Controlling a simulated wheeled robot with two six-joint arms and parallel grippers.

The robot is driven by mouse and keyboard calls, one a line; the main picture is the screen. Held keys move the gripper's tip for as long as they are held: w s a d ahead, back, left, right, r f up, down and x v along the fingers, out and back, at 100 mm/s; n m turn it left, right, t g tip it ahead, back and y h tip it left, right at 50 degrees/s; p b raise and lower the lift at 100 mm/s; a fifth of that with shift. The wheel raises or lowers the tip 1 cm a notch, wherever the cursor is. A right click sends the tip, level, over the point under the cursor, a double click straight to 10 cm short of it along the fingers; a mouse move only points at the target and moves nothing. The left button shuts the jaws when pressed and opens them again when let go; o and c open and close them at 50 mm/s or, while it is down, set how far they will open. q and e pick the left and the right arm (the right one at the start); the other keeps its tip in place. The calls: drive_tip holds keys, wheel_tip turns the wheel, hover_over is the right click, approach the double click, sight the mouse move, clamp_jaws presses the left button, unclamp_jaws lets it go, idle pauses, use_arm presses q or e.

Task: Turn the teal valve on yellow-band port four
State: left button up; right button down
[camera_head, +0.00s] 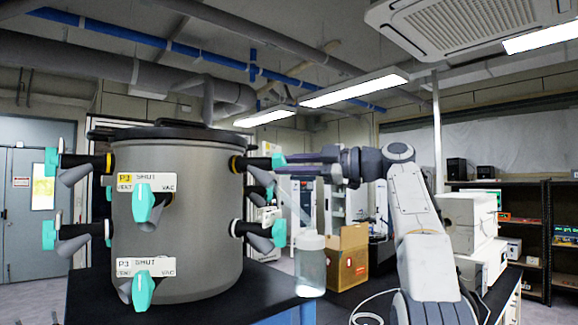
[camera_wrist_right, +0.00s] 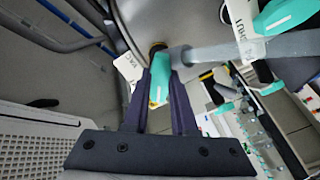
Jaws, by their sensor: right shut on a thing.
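The grey steel drum (camera_head: 182,235) has teal-handled valves on ports around its side. My right gripper (camera_head: 284,164) reaches in from the right and is shut on the teal valve (camera_head: 278,160) of the upper right port, which has a yellow band (camera_head: 237,163). In the right wrist view the fingers (camera_wrist_right: 160,82) lie on both sides of this teal handle (camera_wrist_right: 158,90). The port's own label is not readable. Another yellow-band valve (camera_head: 142,202) faces forward beside a "SHUT" label. My left gripper is not in view.
A lower right valve (camera_head: 279,233) with a pale band sits below the gripped one. A clear bottle (camera_head: 310,265) stands on the dark bench (camera_head: 258,308) near the drum. A cardboard box (camera_head: 346,256) and white equipment stand behind my right arm.

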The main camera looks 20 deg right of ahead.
drive_tip(key=c, duration=0.7)
unclamp_jaws()
drive_tip(key=v, duration=1)
drive_tip(key=shift+s+d, duration=0.2)
